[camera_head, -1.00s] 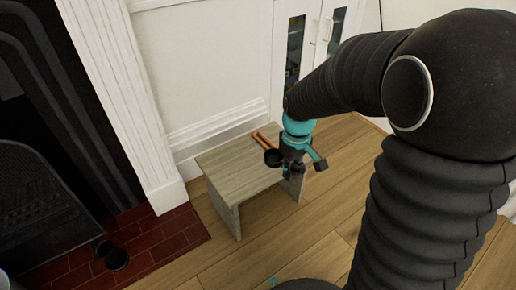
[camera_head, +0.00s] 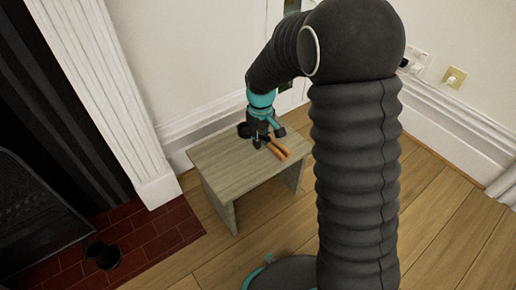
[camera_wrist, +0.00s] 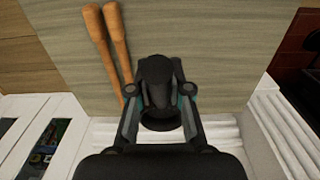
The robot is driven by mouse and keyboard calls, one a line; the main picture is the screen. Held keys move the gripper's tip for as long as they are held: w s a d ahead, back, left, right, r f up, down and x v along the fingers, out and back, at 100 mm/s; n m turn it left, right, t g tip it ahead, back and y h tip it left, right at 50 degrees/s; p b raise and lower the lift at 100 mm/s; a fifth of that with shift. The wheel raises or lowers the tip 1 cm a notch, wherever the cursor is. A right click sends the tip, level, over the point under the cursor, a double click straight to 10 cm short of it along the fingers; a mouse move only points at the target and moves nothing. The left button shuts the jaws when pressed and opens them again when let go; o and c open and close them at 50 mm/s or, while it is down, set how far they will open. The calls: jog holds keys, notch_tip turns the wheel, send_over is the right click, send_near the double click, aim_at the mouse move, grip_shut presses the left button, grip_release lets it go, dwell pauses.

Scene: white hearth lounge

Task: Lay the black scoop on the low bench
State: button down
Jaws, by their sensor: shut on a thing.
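The low bench (camera_head: 225,172) is a pale grey wooden one against the white wall; its top fills much of the wrist view (camera_wrist: 215,45). My gripper (camera_head: 262,138) is over the bench top, toward its back edge. In the wrist view my gripper (camera_wrist: 160,95) is shut on the black scoop (camera_wrist: 156,72), a dark rounded piece between the fingers. In the head view the scoop's dark cup (camera_head: 243,130) shows at the gripper's left, over the back of the bench. I cannot tell whether it touches the top.
Two orange-brown wooden sticks (camera_head: 277,150) lie on the bench beside my gripper; they also show in the wrist view (camera_wrist: 112,40). A black cup-like thing (camera_head: 107,257) stands on the red brick hearth (camera_head: 150,240). The bench's left and front top is clear.

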jog(key=shift+w+a+f, duration=0.3)
jog(key=shift+w+a, duration=0.05)
jog(key=shift+f+b, duration=0.45)
jog(key=shift+f, duration=1.5)
jog(key=shift+f, duration=0.1)
jog(key=c, duration=1.1)
grip_release()
